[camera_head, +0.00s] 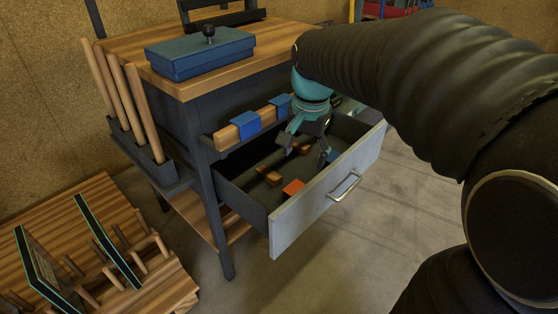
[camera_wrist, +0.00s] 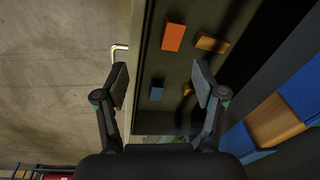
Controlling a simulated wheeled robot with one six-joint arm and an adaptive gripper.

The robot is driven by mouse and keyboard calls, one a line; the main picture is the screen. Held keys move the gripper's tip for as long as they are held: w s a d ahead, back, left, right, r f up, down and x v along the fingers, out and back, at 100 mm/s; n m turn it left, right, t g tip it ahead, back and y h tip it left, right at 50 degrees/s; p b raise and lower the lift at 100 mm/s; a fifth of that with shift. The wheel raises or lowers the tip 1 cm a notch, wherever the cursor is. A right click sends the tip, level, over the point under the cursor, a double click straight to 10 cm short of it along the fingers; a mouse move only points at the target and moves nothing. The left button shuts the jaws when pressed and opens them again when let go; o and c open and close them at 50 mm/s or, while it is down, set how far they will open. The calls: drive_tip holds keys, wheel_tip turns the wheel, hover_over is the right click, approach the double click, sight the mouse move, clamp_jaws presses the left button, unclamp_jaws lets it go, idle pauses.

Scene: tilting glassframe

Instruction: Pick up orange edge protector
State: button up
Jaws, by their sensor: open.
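The orange edge protector (camera_head: 293,187) is a small block lying on the floor of the open drawer (camera_head: 240,200), near its front left part in the head view. In the wrist view the orange edge protector (camera_wrist: 173,36) lies near the top, beyond my fingertips and beside the drawer's front wall. My gripper (camera_head: 307,150) hangs over the drawer, farther back and to the right of the orange block. In the wrist view my gripper (camera_wrist: 161,85) has its two fingers spread apart, with nothing between them touching.
Brown wooden pieces (camera_head: 270,176) and a blue block (camera_wrist: 156,93) also lie in the drawer. A wooden rail with blue clips (camera_head: 246,124) runs above it. The drawer front has a handle (camera_head: 345,187). A blue box (camera_head: 200,54) stands on the workbench (camera_head: 150,45).

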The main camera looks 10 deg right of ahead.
sight(296, 186)
drive_tip(key=w+f+m+g+b, duration=0.1)
drive_tip(key=w+f+m, duration=0.25)
drive_tip(key=w, duration=0.25)
drive_tip(key=shift+n, duration=0.35)
drive_tip(key=f+b, duration=0.1)
drive_tip(key=f, duration=0.6)
drive_tip(key=f+b, duration=0.2)
drive_tip(key=f, duration=0.5)
drive_tip(key=shift+w+d+f, duration=0.15)
drive_tip(key=shift+w+f, duration=0.05)
drive_tip(key=c, duration=0.9)
